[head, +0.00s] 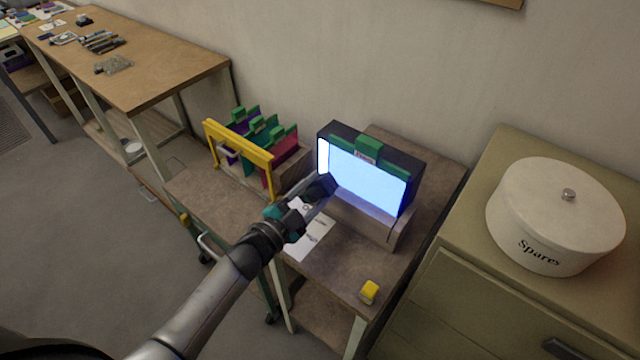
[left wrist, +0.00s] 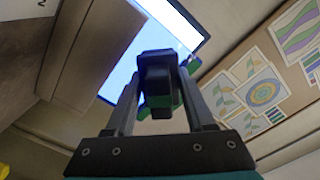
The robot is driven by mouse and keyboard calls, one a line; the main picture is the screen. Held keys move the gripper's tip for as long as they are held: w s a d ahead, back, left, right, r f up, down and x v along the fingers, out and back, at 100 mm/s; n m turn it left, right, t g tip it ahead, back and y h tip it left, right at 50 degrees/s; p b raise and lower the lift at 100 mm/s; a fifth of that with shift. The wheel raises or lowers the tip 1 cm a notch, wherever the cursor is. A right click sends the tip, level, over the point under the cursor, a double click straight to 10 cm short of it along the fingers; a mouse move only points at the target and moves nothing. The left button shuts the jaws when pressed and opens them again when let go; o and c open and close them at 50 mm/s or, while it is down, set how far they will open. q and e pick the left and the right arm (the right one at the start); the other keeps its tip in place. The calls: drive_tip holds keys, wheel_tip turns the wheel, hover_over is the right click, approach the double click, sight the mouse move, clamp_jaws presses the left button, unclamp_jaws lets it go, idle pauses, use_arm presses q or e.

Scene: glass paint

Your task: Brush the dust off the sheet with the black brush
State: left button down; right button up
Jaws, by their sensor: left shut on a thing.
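The sheet (head: 365,178) is a pale blue, brightly lit pane that stands upright in a dark frame on the small brown table, with a green clip (head: 368,147) at its top. The lit pane (left wrist: 116,74) also shows in the left wrist view. My left gripper (head: 318,192) is in front of the pane's lower left corner, shut on a black block-like thing, which looks like the black brush (left wrist: 158,72). Its bristles cannot be made out. I cannot tell whether the brush touches the sheet. Dust is not discernible on the pane. My right gripper is not in view.
A yellow rack (head: 240,143) with coloured panes and green clips stands left of the lit frame. White paper (head: 312,240) lies under my gripper. A yellow block (head: 369,291) sits at the table's front corner. A white "Spares" tin (head: 545,225) stands on the cabinet at right.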

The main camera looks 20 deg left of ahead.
sight(307, 199)
use_arm(q)
drive_tip(key=shift+p+v, duration=0.5)
drive_tip(key=shift+v, duration=1)
